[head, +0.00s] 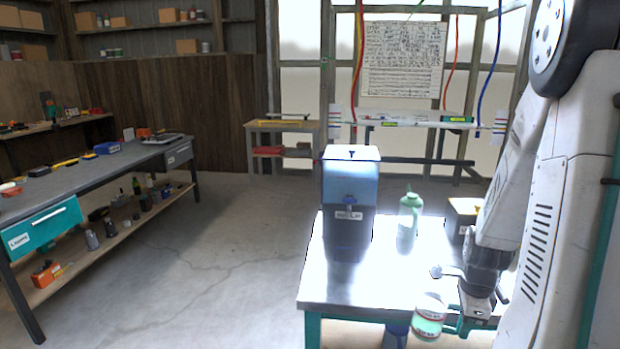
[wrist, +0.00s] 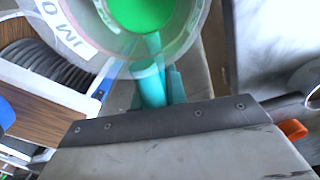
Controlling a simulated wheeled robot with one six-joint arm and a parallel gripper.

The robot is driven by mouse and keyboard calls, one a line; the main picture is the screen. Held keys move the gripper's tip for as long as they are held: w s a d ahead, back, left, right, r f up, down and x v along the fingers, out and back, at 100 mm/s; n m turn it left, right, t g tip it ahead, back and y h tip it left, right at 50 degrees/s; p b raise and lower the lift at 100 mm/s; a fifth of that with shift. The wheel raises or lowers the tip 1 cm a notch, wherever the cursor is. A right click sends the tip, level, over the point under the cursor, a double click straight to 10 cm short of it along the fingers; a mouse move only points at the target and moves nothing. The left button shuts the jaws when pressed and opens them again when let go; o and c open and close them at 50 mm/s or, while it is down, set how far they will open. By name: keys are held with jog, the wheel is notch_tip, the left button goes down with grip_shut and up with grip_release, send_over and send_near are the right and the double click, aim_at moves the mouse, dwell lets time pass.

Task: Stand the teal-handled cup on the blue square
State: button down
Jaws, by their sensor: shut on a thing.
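The teal-handled cup (head: 429,318) is a clear cup with a white label and green contents. It is held upright or nearly so at the front right edge of the metal-topped table. My gripper (head: 466,322) is shut on its teal handle, to the right of the cup. In the wrist view the cup (wrist: 183,42) fills the top middle, with bright green inside, and the teal handle (wrist: 151,88) runs down to my gripper (wrist: 160,92). I cannot make out the blue square in either view.
The metal-topped table (head: 385,280) carries a blue dispenser tank (head: 348,205), a green bottle (head: 409,217) and a dark yellow-topped box (head: 462,214). A long workbench (head: 100,170) with tools stands at left. Open concrete floor (head: 220,250) lies between.

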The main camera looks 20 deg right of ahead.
jog(key=w+a+f+n, duration=0.1)
jog(key=w+a+n, duration=0.5)
jog(key=w, duration=0.1)
jog(key=w+a+f+n, duration=0.2)
jog(key=w+a+n, duration=0.3)
jog(key=w+n, duration=0.2)
jog(key=w+a+f+n, duration=0.2)
jog(key=w+a+n, duration=0.4)
jog(key=w, duration=0.1)
jog(key=shift+w+a+f+n, duration=0.15)
jog(key=shift+w+a+n, duration=0.1)
jog(key=shift+a+n, duration=0.05)
jog(key=w+a+n, duration=0.1)
jog(key=a+n, duration=0.1)
jog(key=a, duration=0.1)
jog(key=w+a+f+n, duration=0.1)
jog(key=a+n, duration=0.1)
jog(key=a, duration=0.1)
jog(key=w+a+f+n, duration=0.1)
jog(key=w+a+n, duration=0.1)
jog(key=a+n, duration=0.1)
jog(key=shift+w+a+f, duration=0.1)
jog(key=shift+a+f, duration=0.1)
jog(key=shift+a, duration=0.25)
